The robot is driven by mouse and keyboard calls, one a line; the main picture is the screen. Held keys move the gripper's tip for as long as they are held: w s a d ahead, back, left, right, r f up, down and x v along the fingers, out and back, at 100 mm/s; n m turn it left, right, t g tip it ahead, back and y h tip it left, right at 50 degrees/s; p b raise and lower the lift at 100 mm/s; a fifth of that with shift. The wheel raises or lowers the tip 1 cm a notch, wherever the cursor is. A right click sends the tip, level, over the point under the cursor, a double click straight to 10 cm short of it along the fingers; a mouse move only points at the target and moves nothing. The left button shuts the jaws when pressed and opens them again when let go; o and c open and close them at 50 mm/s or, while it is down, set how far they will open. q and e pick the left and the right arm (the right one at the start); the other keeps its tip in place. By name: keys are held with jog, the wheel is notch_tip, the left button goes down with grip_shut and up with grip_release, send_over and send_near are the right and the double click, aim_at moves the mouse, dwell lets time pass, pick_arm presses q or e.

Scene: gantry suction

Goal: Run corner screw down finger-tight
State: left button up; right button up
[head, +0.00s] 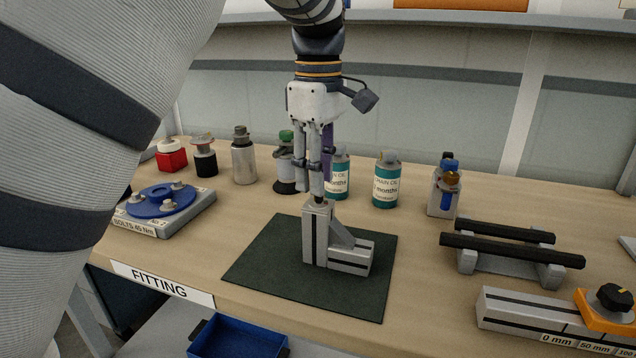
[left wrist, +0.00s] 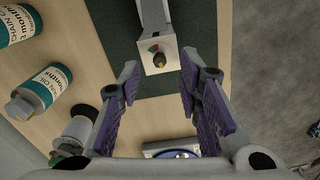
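A metal bracket (head: 316,240) with an upright post and a low foot stands on a dark green mat (head: 262,258). A small dark screw (head: 320,203) is at the top of the post. In the left wrist view the dark screw head (left wrist: 159,60) shows on the post's pale end face, beside a small red and green mark. My left gripper (head: 321,186) points down just above the post. Its purple-padded fingers (left wrist: 159,72) are apart with nothing between them, and the screw shows near the gap at their tips. How far the screw is seated cannot be told. My right gripper is not in view.
Oil bottles (head: 386,180) and other containers stand behind the mat. A bolt tray with a blue disc (head: 160,201) is at left. A rack with dark bars (head: 500,262) and a gauge with an orange slider (head: 606,310) are at right. A blue bin (head: 238,338) is below the front edge.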

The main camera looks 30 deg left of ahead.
aim_at(319, 199)
pick_arm(q)
jog(key=shift+f, duration=1.4)
grip_shut()
